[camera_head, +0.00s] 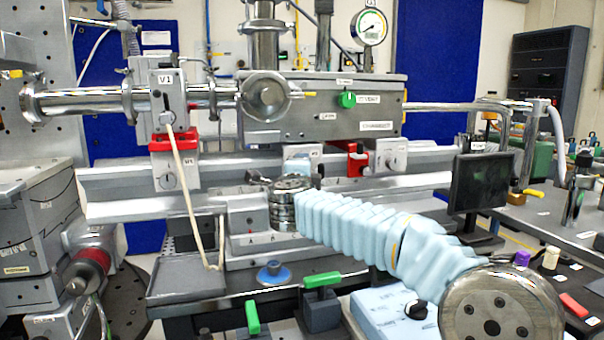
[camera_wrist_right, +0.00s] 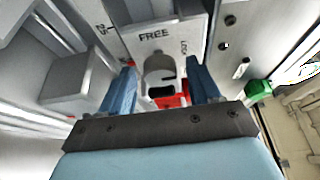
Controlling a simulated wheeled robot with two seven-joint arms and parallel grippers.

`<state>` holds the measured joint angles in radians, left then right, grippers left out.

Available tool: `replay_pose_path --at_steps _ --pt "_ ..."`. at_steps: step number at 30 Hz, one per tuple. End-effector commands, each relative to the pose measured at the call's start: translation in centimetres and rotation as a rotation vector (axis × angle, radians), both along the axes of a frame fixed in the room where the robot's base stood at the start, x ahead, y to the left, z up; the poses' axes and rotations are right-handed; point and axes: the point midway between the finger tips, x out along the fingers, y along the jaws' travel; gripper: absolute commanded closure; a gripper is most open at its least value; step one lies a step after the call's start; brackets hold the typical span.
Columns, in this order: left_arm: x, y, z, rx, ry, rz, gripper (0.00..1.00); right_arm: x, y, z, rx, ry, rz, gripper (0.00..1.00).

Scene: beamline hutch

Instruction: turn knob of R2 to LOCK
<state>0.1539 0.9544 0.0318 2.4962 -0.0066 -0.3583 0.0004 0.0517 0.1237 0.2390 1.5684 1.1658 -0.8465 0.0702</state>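In the right wrist view a grey round knob (camera_wrist_right: 160,67) sits on a pale plate marked FREE above it and LOCK to its right. A dark slot shows low on the knob, with red parts below it. My right gripper (camera_wrist_right: 161,76) is open, its two blue fingers on either side of the knob in this view. I cannot tell whether they touch it. My left gripper is not in view.
A steel chamber (camera_head: 375,107) with a green knob stands above the rail (camera_head: 110,183). A red clamp (camera_head: 356,163) is right of my gripper. A tan cord (camera_head: 190,205) hangs to the left. A monitor (camera_head: 481,182) stands right. A green part (camera_wrist_right: 259,91) lies right of my fingers.

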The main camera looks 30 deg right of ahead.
Motion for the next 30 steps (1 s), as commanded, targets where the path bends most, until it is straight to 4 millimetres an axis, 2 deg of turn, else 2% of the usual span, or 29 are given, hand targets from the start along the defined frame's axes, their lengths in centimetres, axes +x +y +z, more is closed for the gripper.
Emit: replay_pose_path --at_steps 8,11,21,25,30 --pt "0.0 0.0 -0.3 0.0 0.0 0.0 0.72 -0.8 0.6 0.0 0.0 -0.002 0.001 0.38" --pt "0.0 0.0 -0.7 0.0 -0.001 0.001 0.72 -2.2 1.6 0.0 -0.001 -0.003 0.002 0.38" --pt "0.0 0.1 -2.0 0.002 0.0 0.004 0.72 -8.7 6.4 0.0 -0.001 -0.003 0.003 0.38" --pt "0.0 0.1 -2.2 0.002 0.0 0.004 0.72 -10.3 7.5 0.0 -0.001 -0.001 0.001 0.38" --pt "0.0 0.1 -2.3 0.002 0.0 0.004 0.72 -11.1 8.1 0.0 -0.001 0.001 0.001 0.38"
